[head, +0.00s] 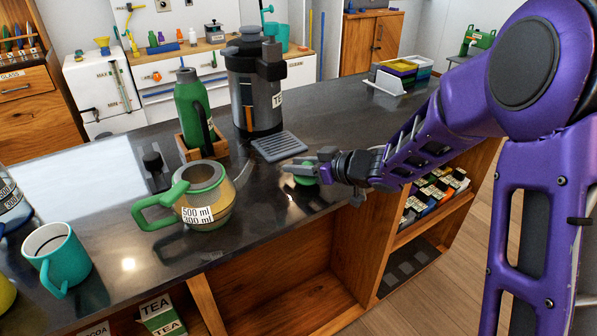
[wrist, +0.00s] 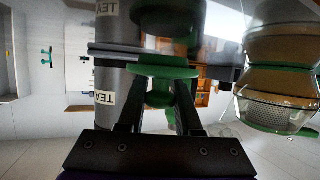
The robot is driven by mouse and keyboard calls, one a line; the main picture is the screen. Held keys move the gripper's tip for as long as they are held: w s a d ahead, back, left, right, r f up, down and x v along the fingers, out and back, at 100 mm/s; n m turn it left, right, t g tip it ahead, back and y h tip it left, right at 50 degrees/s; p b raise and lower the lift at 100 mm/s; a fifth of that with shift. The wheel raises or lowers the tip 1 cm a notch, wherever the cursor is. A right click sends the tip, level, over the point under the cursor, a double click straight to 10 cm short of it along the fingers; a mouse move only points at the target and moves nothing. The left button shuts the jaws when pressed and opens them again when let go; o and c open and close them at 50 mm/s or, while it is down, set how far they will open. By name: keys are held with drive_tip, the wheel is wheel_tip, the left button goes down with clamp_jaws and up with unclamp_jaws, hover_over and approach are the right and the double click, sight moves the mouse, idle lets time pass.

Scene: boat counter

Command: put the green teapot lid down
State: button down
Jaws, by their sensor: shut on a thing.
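The green teapot lid (head: 306,181) is at my gripper (head: 308,169), low over the dark counter at its front edge, right of the teapot. In the wrist view the lid (wrist: 162,72) is a green disc, and the fingers (wrist: 160,103) are shut on its knob. A green shape on the glossy counter looks like its reflection. I cannot tell whether the lid touches the counter. The teapot (head: 205,200), with a green handle and 500 ml and 300 ml marks, stands upright with its top open. It also shows in the wrist view (wrist: 280,98).
A grey drip tray (head: 279,146) lies just behind the lid, in front of the TEA urn (head: 254,85). A green flask (head: 192,105) stands in a wooden holder. A teal mug (head: 57,262) is at front left. The counter right of the urn is mostly clear.

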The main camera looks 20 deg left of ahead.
drive_tip(key=shift+f, duration=0.4)
drive_tip(key=shift+f, duration=0.2)
drive_tip(key=c, duration=0.6)
unclamp_jaws()
drive_tip(key=shift+r, duration=0.2)
drive_tip(key=shift+d+r, duration=0.2)
drive_tip(key=shift+d, duration=0.05)
drive_tip(key=p+v, duration=0.2)
drive_tip(key=v, duration=0.9)
drive_tip(key=shift+s+d, duration=0.15)
drive_tip(key=shift+s, duration=0.1)
